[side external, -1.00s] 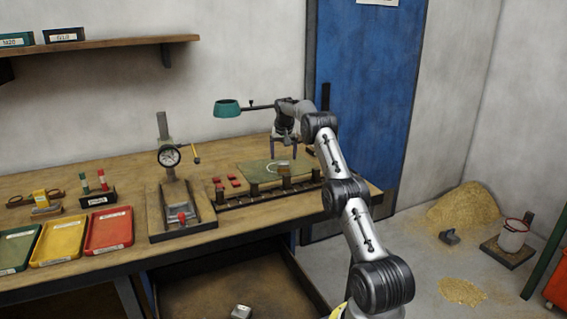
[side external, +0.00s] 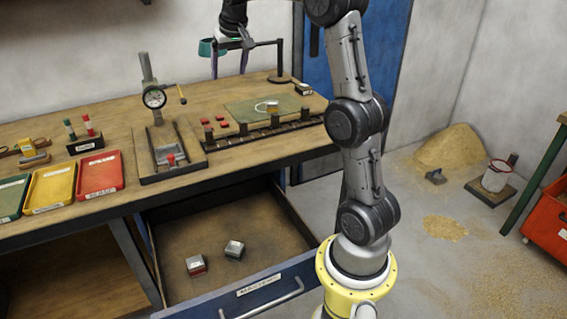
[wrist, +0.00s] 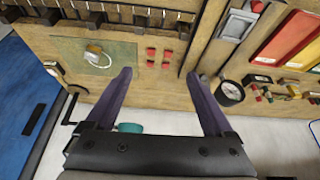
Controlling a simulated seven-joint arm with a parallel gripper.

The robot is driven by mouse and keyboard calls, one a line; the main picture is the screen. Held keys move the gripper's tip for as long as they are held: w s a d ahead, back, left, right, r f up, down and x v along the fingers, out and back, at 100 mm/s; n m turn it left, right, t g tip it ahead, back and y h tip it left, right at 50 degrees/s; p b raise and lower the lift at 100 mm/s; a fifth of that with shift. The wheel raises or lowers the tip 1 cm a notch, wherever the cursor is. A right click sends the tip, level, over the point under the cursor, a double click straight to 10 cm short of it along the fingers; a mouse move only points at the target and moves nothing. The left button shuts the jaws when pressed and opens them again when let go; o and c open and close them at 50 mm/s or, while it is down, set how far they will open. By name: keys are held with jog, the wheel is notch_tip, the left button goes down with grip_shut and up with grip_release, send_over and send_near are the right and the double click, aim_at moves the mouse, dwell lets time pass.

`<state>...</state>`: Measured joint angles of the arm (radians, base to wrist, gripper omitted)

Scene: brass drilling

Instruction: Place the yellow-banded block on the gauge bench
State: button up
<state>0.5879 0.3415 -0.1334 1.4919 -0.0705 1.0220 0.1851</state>
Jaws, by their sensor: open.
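A small block with a yellowish-tan side (side external: 272,105) sits on the green mat (side external: 237,108) with a pale ring beside or around it. It also shows in the wrist view (wrist: 93,50); I cannot make out its band clearly. The gauge bench, a base plate (side external: 145,165) with a dial gauge (side external: 154,97) on a post, stands left of the mat. The dial shows in the wrist view (wrist: 230,93). My gripper (side external: 229,74) is open and empty, high above the back of the bench. Its purple fingers also show in the wrist view (wrist: 158,76).
A dark slotted rack (side external: 262,132) with upright posts lies before the mat, red pieces (side external: 222,122) beside it. Coloured trays (side external: 99,175) stand at left. An open drawer (side external: 290,240) holds a red-banded block (side external: 196,265) and a dark-banded block (side external: 235,249).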

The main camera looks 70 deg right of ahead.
jog(key=s+a+r+n+t+y, duration=0.1)
jog(key=s+a+n, duration=0.1)
jog(key=s+a, duration=0.5)
jog(key=s+a+r+n, duration=0.1)
jog(key=s+a+n, duration=0.1)
jog(key=a, duration=0.9)
jog(key=s+a+f+n+y, duration=0.1)
jog(key=s+a+f+n, duration=0.1)
jog(key=s+a, duration=0.6)
jog(key=shift+s+f+n+t, duration=0.3)
jog(key=shift+s+f+t, duration=0.1)
jog(key=shift+s+f, duration=0.4)
jog(key=shift+o, duration=0.4)
jog(key=s+a+f+n+y, duration=0.1)
jog(key=s+a+f+n, duration=0.1)
jog(key=s+f, duration=0.3)
jog(key=shift+s+a, duration=0.7)
jog(key=shift+s, duration=0.2)
jog(key=shift+f, duration=0.1)
jog(key=shift+w, duration=0.1)
